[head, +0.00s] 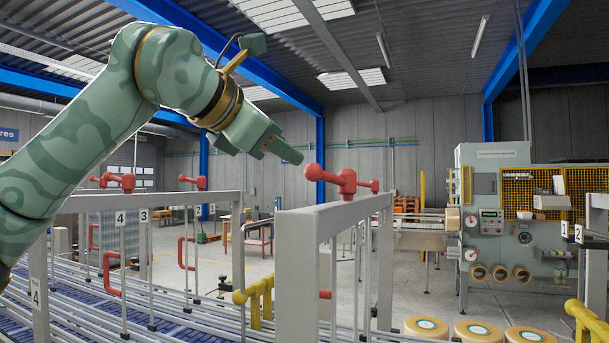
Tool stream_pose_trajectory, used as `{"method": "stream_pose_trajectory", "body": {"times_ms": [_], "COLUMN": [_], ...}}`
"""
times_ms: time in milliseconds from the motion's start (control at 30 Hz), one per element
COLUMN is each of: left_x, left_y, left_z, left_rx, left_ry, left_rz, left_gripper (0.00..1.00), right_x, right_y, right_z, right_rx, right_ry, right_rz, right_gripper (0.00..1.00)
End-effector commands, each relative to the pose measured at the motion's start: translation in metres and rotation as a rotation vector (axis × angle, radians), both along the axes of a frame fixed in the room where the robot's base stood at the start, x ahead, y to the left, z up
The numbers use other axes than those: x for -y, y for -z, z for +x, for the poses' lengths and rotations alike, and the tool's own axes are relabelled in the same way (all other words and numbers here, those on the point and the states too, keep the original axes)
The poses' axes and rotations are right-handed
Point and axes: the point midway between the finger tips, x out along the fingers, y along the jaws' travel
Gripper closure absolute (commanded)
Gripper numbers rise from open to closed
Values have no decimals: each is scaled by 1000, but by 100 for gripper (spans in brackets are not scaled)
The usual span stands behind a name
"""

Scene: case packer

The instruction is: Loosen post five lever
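A red lever (345,182) with round knobs sits on top of the nearest grey post frame (296,270), in the middle of the view. No number five is legible on this frame. My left gripper (283,146) comes in from the upper left and points down to the right. Its tip is just left of the lever's left knob in the picture; a gap shows between them. I cannot make out two separate fingertips, so whether it is open or shut is unclear. Nothing shows held in it. My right gripper is out of view.
Two more red levers, one left (112,182) and one further right (192,183), top frames behind, near plates marked 4, 3 and 2. Rail conveyor lanes (180,320) run below. Yellow-rimmed round items (427,328) lie lower right. A packing machine (495,215) stands behind.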

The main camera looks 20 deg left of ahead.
Motion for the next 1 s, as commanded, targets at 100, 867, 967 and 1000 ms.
{"method": "stream_pose_trajectory", "body": {"times_ms": [100,867,967,1000], "left_x": [-6,-10,-10,-10], "left_y": [-6,-11,-11,-11], "left_z": [-18,-29,-29,-29], "left_rx": [3,0,0,0], "left_ry": [0,0,0,0], "left_rz": [0,0,0,0], "left_gripper": [62,62,62,62], "right_x": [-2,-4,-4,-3], "right_y": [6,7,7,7], "right_z": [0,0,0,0], "right_rx": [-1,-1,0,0], "right_ry": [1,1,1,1], "right_rz": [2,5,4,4], "right_gripper": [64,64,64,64]}}
